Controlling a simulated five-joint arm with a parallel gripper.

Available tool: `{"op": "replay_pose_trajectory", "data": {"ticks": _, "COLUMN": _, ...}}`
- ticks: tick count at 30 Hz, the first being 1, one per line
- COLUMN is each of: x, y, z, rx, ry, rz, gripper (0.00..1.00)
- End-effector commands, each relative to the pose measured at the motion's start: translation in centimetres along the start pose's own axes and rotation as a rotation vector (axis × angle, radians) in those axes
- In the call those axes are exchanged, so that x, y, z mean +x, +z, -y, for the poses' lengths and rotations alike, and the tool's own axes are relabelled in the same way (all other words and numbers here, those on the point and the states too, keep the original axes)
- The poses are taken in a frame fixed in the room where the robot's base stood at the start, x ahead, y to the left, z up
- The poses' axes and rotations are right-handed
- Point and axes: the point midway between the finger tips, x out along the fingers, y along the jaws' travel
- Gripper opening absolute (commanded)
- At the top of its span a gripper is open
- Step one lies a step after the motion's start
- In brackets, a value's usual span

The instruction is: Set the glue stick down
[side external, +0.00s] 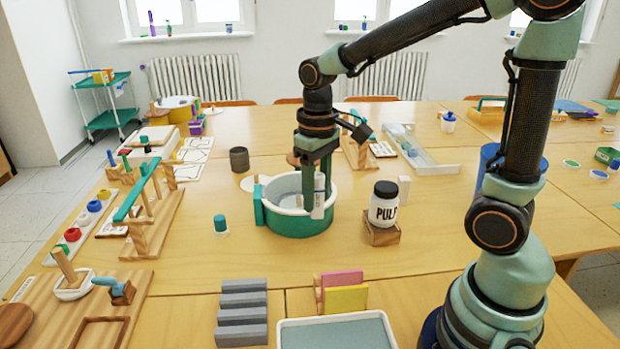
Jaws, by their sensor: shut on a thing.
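My gripper (315,188) points down over the teal basin (293,226) in the middle of the table. It is shut on the white glue stick (318,202), which stands upright between the fingers. The glue stick's lower end overlaps the basin's near right wall in the picture. I cannot tell whether it is inside the basin, over its rim or in front of it, or whether it touches anything. The basin has a white rim and a pale inside, partly hidden by my fingers.
A labelled jar (383,203) stands on a wooden block just right of the basin. A small teal cylinder (221,224) stands to its left, and a dark cup (239,159) behind. Grey ridged blocks (243,312) and a pale tray (337,333) lie nearer. Bare table shows between them.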

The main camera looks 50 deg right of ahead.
Motion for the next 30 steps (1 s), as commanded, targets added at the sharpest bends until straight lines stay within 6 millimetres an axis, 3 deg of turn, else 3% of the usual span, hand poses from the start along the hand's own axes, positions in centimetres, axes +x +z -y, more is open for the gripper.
{"op": "replay_pose_trajectory", "data": {"ticks": 14, "x": 0.0, "y": 0.0, "z": 0.0, "rx": -0.002, "ry": 0.0, "rz": 0.0, "gripper": 0.0}}
{"op": "replay_pose_trajectory", "data": {"ticks": 19, "x": -0.1, "y": -1.1, "z": -0.8, "rx": 0.025, "ry": 0.0, "rz": 0.002, "gripper": 0.0}}
{"op": "replay_pose_trajectory", "data": {"ticks": 23, "x": -0.4, "y": -3.6, "z": -2.9, "rx": 0.091, "ry": 0.0, "rz": 0.002, "gripper": 0.0}}
{"op": "replay_pose_trajectory", "data": {"ticks": 30, "x": 0.0, "y": -9.2, "z": -9.6, "rx": 0.263, "ry": 0.0, "rz": 0.004, "gripper": 0.0}}
